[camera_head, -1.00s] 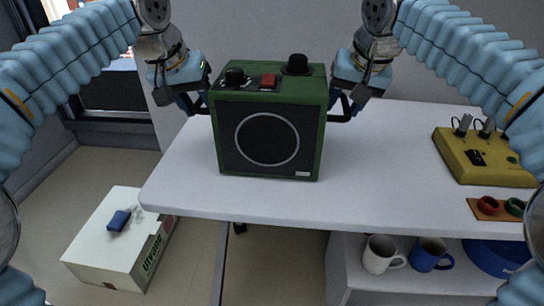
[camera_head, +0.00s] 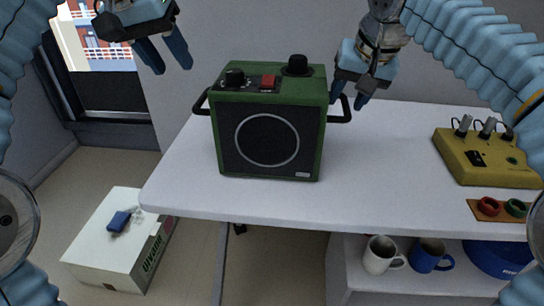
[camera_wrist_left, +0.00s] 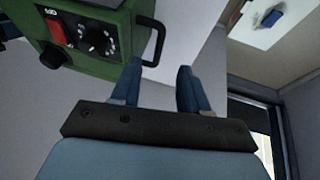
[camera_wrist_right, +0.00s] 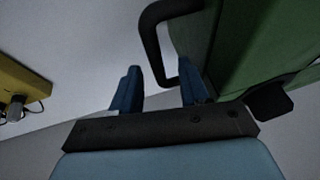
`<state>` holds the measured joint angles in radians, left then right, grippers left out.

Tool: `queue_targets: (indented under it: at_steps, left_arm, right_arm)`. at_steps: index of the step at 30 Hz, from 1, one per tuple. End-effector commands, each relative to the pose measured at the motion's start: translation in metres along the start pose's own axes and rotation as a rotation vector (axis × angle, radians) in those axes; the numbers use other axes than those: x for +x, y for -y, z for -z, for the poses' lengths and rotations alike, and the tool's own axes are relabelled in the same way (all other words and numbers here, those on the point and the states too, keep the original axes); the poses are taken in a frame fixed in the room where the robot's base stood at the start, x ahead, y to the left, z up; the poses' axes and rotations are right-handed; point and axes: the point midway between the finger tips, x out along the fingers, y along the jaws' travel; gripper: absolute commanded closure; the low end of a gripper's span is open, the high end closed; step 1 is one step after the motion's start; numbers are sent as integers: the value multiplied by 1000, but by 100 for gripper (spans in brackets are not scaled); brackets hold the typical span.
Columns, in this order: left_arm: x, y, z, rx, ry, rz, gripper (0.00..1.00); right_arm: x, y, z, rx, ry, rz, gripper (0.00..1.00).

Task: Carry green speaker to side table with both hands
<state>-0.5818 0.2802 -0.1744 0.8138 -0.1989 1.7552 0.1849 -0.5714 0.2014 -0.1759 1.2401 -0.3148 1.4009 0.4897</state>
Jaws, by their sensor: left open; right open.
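The green speaker (camera_head: 268,130) stands upright on the white table (camera_head: 390,190), its dark round grille facing me. Black knobs and a red switch are on its top, and a black handle sticks out on each side. My left gripper (camera_head: 164,56) is open and empty, up and left of the speaker, apart from the left handle (camera_head: 201,101). In the left wrist view that handle (camera_wrist_left: 153,42) lies beyond the fingers. My right gripper (camera_head: 350,98) is open at the right handle (camera_head: 341,108). In the right wrist view one finger overlaps this handle (camera_wrist_right: 160,40); I cannot tell whether they touch.
A yellow device (camera_head: 485,155) and a small board with red and green rings (camera_head: 500,209) are at the table's right. Mugs (camera_head: 381,255) and a blue bowl (camera_head: 497,257) sit on a shelf below. A white box (camera_head: 110,240) with a blue item stands on the floor at left.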

Motion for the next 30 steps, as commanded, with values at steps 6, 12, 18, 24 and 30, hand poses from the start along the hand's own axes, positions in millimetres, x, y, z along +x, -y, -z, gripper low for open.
queue_targets:
  at_steps: [6,12,18,24,30]
  left_arm:
    - [0,0,0,0,0,0,55]
    - [0,0,0,0,0,0,55]
    - [0,0,0,0,0,0,55]
    - [0,0,0,0,0,0,55]
    - [-12,0,1,-1,-2,-1,55]
  right_arm:
    - [-52,1,1,1,-4,3,55]
    - [-86,1,1,0,-2,1,55]
    - [-97,0,0,-1,-1,1,55]
    - [-97,0,0,0,0,1,55]
    - [-106,2,4,0,0,1,55]
